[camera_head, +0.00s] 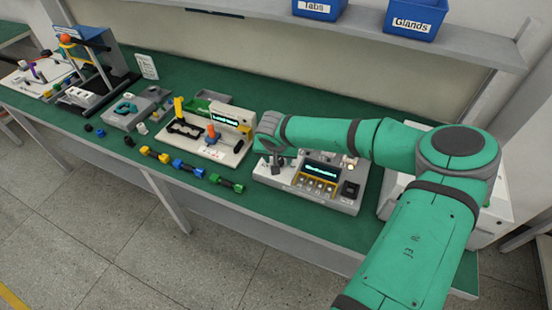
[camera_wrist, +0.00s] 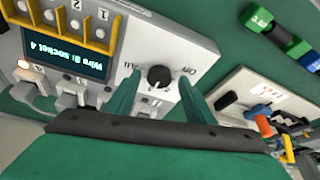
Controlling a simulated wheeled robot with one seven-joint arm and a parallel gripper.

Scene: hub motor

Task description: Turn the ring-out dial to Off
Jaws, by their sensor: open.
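The ring-out dial (camera_wrist: 159,78) is a round black knob on a light grey panel, with printed labels around it. One label at its right seems to read Off, upside down. Where the dial points is too small to tell. My gripper (camera_wrist: 157,88) is open, with one green finger on each side of the dial. I cannot tell whether either finger touches it. In the head view the ring-out unit (camera_head: 335,202) stands on the green bench, with my arm reaching over it. The dial is hidden there by my gripper.
The unit's display (camera_wrist: 63,52) seems to read "Wire 3: socket 4", beside yellow-framed numbered slots (camera_wrist: 75,18). Several colored connectors (camera_head: 190,168) lie along the bench front. Blue bins (camera_head: 413,18) sit on the shelf above.

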